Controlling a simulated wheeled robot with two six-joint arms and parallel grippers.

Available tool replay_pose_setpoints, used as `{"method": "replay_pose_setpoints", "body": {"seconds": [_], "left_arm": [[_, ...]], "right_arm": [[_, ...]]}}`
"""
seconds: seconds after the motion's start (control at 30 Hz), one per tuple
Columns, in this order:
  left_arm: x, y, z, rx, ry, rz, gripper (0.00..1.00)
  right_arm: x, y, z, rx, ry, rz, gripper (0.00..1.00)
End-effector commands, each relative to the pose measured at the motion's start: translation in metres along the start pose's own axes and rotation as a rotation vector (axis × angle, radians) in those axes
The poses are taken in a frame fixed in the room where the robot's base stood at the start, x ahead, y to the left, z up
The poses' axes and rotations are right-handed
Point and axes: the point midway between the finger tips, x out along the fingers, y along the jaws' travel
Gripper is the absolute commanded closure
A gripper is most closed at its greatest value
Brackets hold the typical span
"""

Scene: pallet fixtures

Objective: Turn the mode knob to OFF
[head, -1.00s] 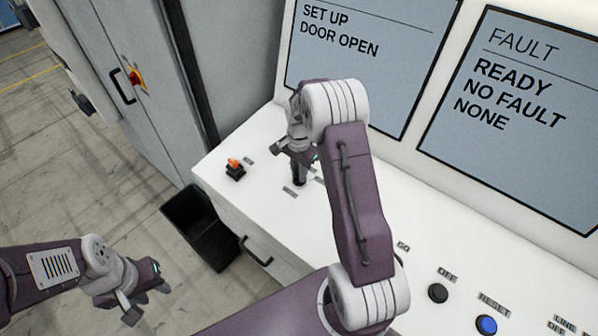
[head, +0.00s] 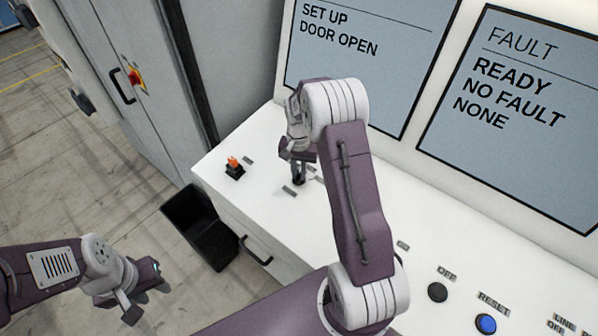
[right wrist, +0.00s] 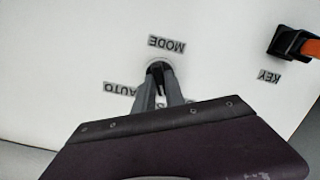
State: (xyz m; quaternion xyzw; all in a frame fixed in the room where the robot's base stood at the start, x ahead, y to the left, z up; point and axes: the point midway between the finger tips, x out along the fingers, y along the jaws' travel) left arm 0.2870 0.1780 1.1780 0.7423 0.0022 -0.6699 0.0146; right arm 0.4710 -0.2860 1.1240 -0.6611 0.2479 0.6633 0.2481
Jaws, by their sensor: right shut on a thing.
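The mode knob (right wrist: 156,67) is a small dark knob on the white console top, beside the MODE label (right wrist: 167,44) and the AUTO label (right wrist: 122,89) in the right wrist view. My right gripper (right wrist: 160,80) points down at it, its fingers closed on the knob. Another label beside the fingers is mostly covered, and I cannot read where the knob points. In the head view my right gripper (head: 299,170) is at the knob, which is mostly hidden. My left gripper (head: 148,292) hangs empty over the floor at lower left, its fingers apart.
An orange-topped key switch (head: 234,168) stands left of my right gripper. A left screen (head: 370,60) reads SET UP, DOOR OPEN. A right screen (head: 520,110) reads FAULT, READY, NO FAULT, NONE. A black bin (head: 200,225) stands on the floor. Black (head: 438,292) and blue (head: 486,324) buttons sit at lower right.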

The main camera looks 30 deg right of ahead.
Motion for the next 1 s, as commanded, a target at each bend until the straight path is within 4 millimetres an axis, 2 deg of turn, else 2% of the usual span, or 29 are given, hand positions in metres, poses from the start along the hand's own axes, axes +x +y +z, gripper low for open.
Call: {"method": "replay_pose_setpoints", "body": {"seconds": [0.43,1.0], "left_arm": [[-0.0006,0.0000,-0.0001,0.000,0.000,0.000,0.64],[-0.0007,0.0000,-0.0001,0.000,0.000,0.000,0.64]], "right_arm": [[-0.0030,-0.0009,-0.0021,-0.272,0.008,-0.003,1.00],[-0.0036,-0.0012,-0.0029,-0.342,0.011,-0.003,1.00]]}}
